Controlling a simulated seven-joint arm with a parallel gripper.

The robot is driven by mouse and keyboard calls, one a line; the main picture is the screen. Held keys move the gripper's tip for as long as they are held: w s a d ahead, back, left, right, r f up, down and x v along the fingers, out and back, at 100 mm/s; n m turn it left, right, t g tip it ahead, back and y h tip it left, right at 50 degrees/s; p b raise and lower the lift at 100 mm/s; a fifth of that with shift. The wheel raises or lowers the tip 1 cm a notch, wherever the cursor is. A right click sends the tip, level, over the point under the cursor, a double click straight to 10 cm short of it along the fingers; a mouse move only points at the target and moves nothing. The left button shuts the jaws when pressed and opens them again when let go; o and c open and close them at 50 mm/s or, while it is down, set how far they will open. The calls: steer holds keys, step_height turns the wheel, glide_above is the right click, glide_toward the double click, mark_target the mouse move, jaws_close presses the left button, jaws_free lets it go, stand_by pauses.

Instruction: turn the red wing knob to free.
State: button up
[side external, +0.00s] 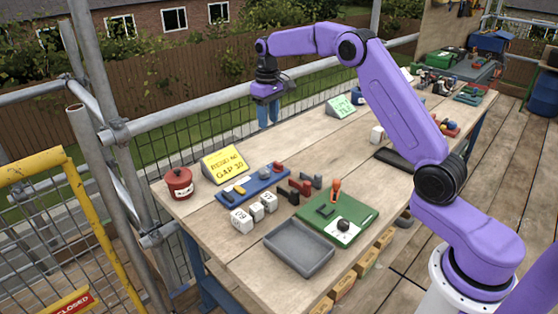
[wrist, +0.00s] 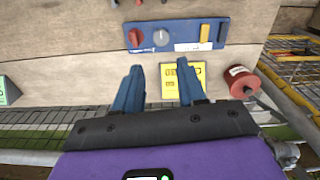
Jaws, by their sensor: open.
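The red wing knob (wrist: 136,38) sits on a blue panel (wrist: 178,45), at its left end in the wrist view. It also shows at the panel's far right end in the side view (side external: 277,168). Beside it on the panel is a grey knob (wrist: 161,37). The markings around the red knob are too small to read, so its setting cannot be told. My gripper (side external: 268,122) is open and empty, raised over the back edge of the bench, behind the panel and clear of the knob. Its two blue fingers (wrist: 157,80) point towards the panel in the wrist view.
A yellow sign (side external: 225,164) and a red pot (side external: 179,183) stand behind and left of the panel. White number blocks (side external: 242,220), dark and red pieces (side external: 300,187), a green board (side external: 350,222) and a grey tray (side external: 299,247) lie in front.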

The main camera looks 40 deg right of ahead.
steer(key=m, duration=0.1)
glide_above(279, 163)
steer(key=f, duration=0.2)
step_height(279, 163, down, 17)
steer(key=shift+f, duration=0.15)
stand_by(0.3)
jaws_close()
